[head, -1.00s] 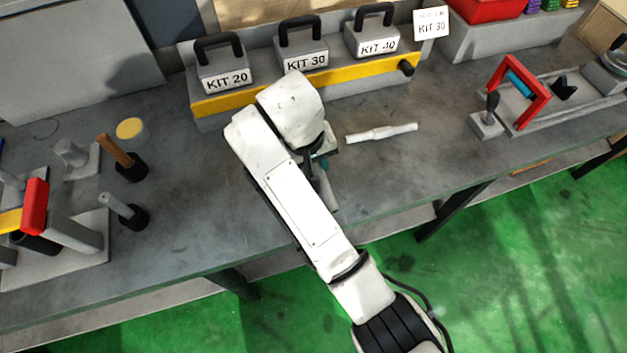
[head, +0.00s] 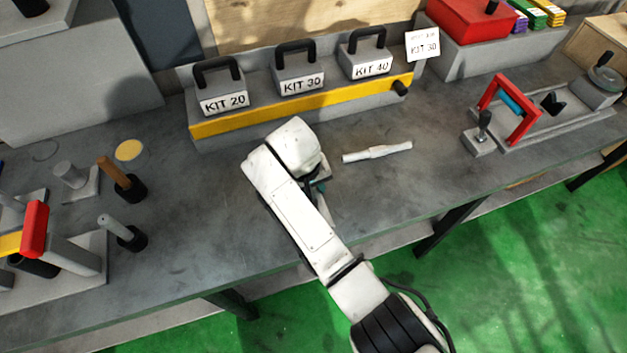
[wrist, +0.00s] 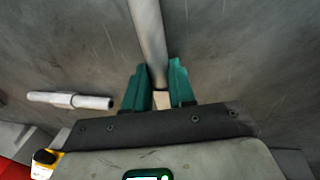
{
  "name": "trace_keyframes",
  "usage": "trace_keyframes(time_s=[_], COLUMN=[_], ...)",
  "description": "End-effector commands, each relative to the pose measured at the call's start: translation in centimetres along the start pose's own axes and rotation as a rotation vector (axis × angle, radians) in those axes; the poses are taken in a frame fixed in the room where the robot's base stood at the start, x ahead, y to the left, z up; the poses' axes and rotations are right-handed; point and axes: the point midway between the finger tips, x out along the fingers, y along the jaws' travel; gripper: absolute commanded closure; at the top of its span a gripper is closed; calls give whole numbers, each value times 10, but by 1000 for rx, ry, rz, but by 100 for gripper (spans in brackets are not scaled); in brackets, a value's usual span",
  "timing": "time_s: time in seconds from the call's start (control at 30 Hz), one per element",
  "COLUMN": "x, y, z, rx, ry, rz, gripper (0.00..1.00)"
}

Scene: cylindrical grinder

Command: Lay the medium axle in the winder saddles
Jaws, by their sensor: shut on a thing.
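My gripper (wrist: 159,88), with teal fingers, is shut on a plain grey axle (wrist: 148,40), held near one end. In the head view my arm mostly hides the gripper, and a short part of the held axle (head: 326,212) shows below it, near the bench's front edge. A second, paler stepped axle (head: 377,152) lies on the bench to the right of my gripper; it also shows at left in the wrist view (wrist: 70,100). I cannot tell which axle is the medium one. At right, a fixture with a red frame (head: 523,125) and a black V-shaped saddle (head: 552,103) stands on the bench.
A grey rack with a yellow front strip (head: 300,106) carries KIT 20, KIT 30 and KIT 40 weights behind my arm. A KIT 30 card (head: 423,45) stands at its right end. Upright tools (head: 122,232) and a red-topped fixture (head: 35,230) stand at left.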

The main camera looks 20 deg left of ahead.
Motion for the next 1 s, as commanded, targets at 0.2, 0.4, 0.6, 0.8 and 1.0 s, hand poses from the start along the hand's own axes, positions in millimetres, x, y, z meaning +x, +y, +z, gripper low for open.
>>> trace_keyframes(time_s=[0.2,0.4,0.6,0.8,1.0], x=[-3,2,2,2,-9], y=[1,-1,-1,-1,-1], z=[-2,0,0,0,0], rx=[1,0,0,-1,-2], ry=[7,0,0,0,1], rz=[2,0,0,-1,-1], gripper=[100,69,50,50,50])
